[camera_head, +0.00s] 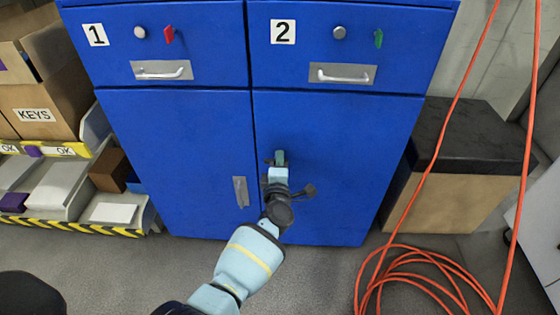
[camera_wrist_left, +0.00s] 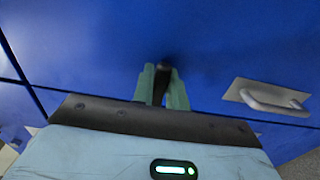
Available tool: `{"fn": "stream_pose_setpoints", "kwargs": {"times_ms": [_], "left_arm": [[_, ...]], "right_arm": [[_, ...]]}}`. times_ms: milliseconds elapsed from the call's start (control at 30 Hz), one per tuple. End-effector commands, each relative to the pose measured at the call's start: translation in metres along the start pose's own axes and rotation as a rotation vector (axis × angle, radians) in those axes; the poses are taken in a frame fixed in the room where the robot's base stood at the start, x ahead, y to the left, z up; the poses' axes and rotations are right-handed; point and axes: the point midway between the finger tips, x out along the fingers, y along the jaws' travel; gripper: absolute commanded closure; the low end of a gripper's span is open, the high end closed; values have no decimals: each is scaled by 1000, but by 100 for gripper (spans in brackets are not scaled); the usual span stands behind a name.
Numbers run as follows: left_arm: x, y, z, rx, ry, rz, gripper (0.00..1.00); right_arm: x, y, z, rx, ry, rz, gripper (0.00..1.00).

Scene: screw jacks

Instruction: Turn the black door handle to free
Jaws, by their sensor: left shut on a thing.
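The blue cabinet (camera_head: 175,140) has two lower doors under drawers marked 1 and 2. My left gripper (camera_head: 279,160) reaches up to the right-hand lower door (camera_head: 345,150). Its greenish fingers (camera_wrist_left: 162,88) are shut on the black door handle (camera_wrist_left: 163,72), which shows as a dark piece between them in the left wrist view. In the head view the handle is mostly hidden by the gripper. I cannot tell the handle's angle. The right-hand door looks closed. My right gripper is not in view.
Drawer 1 has a red key (camera_head: 169,35) and drawer 2 a green key (camera_head: 378,38). The left door has a silver handle (camera_head: 240,192). An orange cable (camera_head: 415,270) coils on the floor at right. A black-topped box (camera_head: 460,140) stands right; bins and cartons (camera_head: 40,105) stand left.

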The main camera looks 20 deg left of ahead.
Motion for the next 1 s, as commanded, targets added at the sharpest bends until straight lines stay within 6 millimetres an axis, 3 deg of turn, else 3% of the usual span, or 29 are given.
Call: {"fn": "stream_pose_setpoints", "kwargs": {"times_ms": [233,267,433,767,1000], "left_arm": [[0,0,0,4,0,0,100],[0,0,0,4,0,0,84],[0,0,0,3,0,0,64],[-3,0,0,2,0,0,64],[-30,2,0,1,0,-1,64]], "right_arm": [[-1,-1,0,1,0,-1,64],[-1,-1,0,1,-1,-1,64],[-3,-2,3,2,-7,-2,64],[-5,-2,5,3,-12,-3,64],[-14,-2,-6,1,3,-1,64]]}}
